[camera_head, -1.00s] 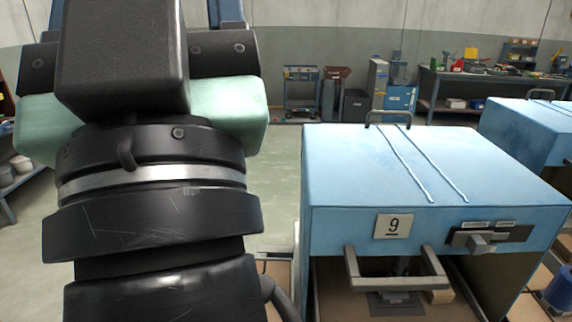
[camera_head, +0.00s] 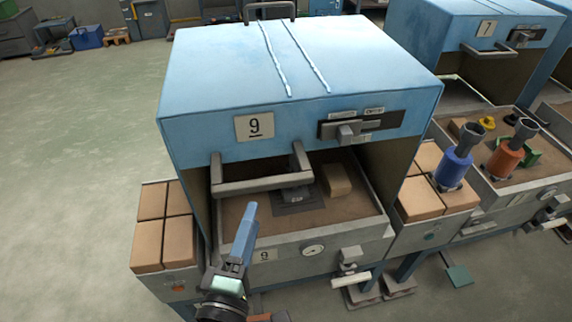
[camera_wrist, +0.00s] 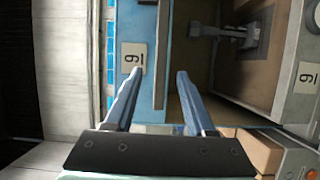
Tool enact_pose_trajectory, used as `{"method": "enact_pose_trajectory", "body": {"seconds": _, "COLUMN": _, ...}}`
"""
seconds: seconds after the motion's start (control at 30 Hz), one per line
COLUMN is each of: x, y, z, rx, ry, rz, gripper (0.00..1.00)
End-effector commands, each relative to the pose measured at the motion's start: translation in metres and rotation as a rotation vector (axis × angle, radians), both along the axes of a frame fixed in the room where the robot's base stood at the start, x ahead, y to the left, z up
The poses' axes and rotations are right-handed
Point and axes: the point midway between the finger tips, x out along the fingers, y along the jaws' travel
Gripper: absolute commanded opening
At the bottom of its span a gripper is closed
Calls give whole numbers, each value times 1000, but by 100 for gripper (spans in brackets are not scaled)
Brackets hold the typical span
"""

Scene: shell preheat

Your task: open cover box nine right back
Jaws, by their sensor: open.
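The blue cover of box nine (camera_head: 300,60), with a "9" plate (camera_head: 255,127), stands over its box (camera_head: 325,240) with the front open beneath it. A grey bar handle (camera_head: 262,183) crosses the cover's front, and another handle (camera_head: 270,8) is at its back top edge. A dark latch (camera_head: 350,132) is right of the plate. My gripper (camera_head: 249,210) is open and empty, close in front of the front handle. In the wrist view, the handle bar (camera_wrist: 160,50) shows between and beyond my two fingertips (camera_wrist: 158,78). I cannot tell whether they touch it.
Inside the box are a tan block (camera_head: 336,180) and a grey fixture (camera_head: 295,194). Tan bricks fill side trays left (camera_head: 165,240) and right (camera_head: 420,197). A blue tool (camera_head: 452,170) stands right, near box seven's cover (camera_head: 455,25). The floor at left is clear.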

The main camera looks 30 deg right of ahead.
Motion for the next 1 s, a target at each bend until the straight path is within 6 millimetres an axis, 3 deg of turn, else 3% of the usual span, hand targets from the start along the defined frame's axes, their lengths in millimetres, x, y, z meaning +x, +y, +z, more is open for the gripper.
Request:
{"method": "enact_pose_trajectory", "body": {"seconds": 0.17, "x": 8, "y": -8, "z": -1, "rx": -23, "ry": 13, "rz": -5, "gripper": 55}}
{"method": "enact_pose_trajectory", "body": {"seconds": 0.7, "x": 87, "y": -72, "z": -1, "rx": -17, "ry": 10, "rz": -6, "gripper": 55}}
{"method": "enact_pose_trajectory", "body": {"seconds": 1.0, "x": 99, "y": -81, "z": -2, "rx": -18, "ry": 11, "rz": -4, "gripper": 55}}
